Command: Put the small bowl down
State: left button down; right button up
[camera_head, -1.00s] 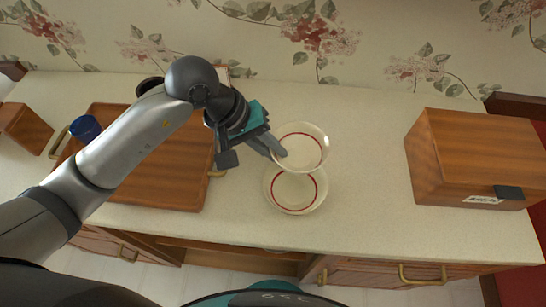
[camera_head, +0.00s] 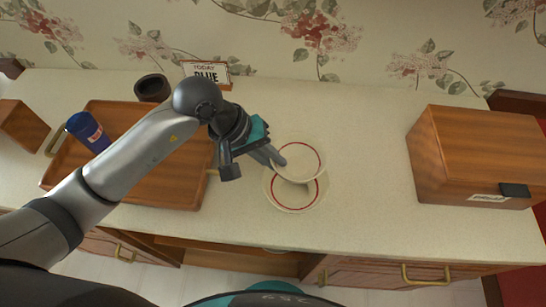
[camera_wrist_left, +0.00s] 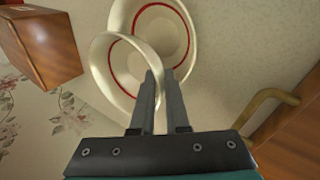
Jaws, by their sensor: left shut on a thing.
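The small bowl (camera_head: 302,155), cream with a red ring inside, is held by its left rim in my left gripper (camera_head: 279,161). In the left wrist view, the gripper (camera_wrist_left: 162,85) is shut on the wall of the small bowl (camera_wrist_left: 122,65), which looks tilted there. A second cream bowl with a red ring (camera_head: 293,203) stands on the counter; it also shows in the left wrist view (camera_wrist_left: 175,30). The held bowl overlaps its far part in the head view. I cannot tell whether the two touch. My right gripper is not in view.
A wooden tray (camera_head: 170,185) with a blue cup (camera_head: 85,130) is left of the bowls. A dark cup (camera_head: 152,88) and a sign (camera_head: 207,72) stand at the back. A wooden box (camera_head: 470,150) is at the right. The counter (camera_head: 365,160) between bowls and box is clear.

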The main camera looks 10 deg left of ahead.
pick_arm(q)
jog(key=shift+f, duration=0.15)
jog(key=c, duration=0.9)
grip_release()
jog(key=shift+r+p, duration=0.8)
jog(key=shift+p, duration=0.15)
jog(key=v, duration=1.1)
jog(key=shift+s+a+r, duration=0.1)
jog(key=shift+a+r, duration=0.15)
jog(key=shift+a, duration=0.05)
